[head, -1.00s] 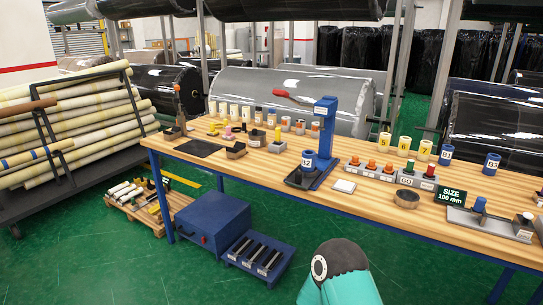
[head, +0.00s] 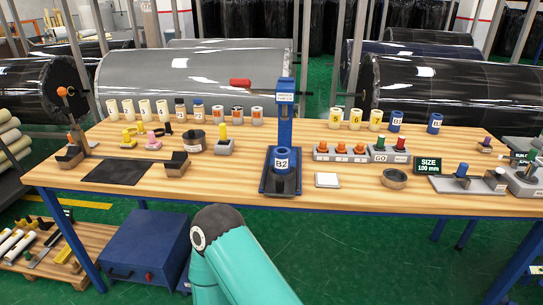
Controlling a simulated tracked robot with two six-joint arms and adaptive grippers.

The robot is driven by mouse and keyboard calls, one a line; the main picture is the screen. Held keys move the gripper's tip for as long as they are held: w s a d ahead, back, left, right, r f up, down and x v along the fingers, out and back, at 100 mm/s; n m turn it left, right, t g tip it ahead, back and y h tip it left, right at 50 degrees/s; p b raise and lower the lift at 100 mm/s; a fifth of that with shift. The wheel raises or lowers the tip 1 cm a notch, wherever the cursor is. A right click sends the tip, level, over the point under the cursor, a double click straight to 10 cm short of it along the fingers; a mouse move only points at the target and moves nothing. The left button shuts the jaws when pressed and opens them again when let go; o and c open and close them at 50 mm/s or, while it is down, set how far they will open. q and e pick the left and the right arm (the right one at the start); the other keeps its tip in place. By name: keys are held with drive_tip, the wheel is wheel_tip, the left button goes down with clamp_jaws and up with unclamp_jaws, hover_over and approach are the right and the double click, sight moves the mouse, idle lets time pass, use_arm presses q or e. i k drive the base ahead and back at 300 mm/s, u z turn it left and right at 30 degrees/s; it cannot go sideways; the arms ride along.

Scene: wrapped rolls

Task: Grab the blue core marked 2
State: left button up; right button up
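The blue core marked B2 (head: 282,163) stands upright on the dark base of a blue press-like stand (head: 285,117) at the middle of the table. Two more blue cores, one (head: 396,121) beside the yellow cores and another (head: 435,123) farther right, stand at the back of the table; their marks are too small to read surely. A teal arm link of mine rises at the bottom middle, in front of the table. Neither of my grippers is in view.
The wooden table (head: 225,188) also holds a row of white and yellow cores, a button box (head: 360,152), a size display (head: 428,165), a ring (head: 394,179) and a white pad (head: 327,180). A blue box (head: 146,245) stands below. The front table strip is mostly clear.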

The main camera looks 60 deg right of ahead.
sight(282, 163)
drive_tip(key=z, duration=0.5)
drive_tip(key=i, duration=1.05)
drive_tip(key=z, duration=0.95)
drive_tip(key=i, duration=0.25)
drive_tip(key=z, duration=0.15)
drive_tip(key=k, duration=0.85)
drive_tip(key=z, duration=0.15)
drive_tip(key=i, duration=0.9)
drive_tip(key=u, duration=0.05)
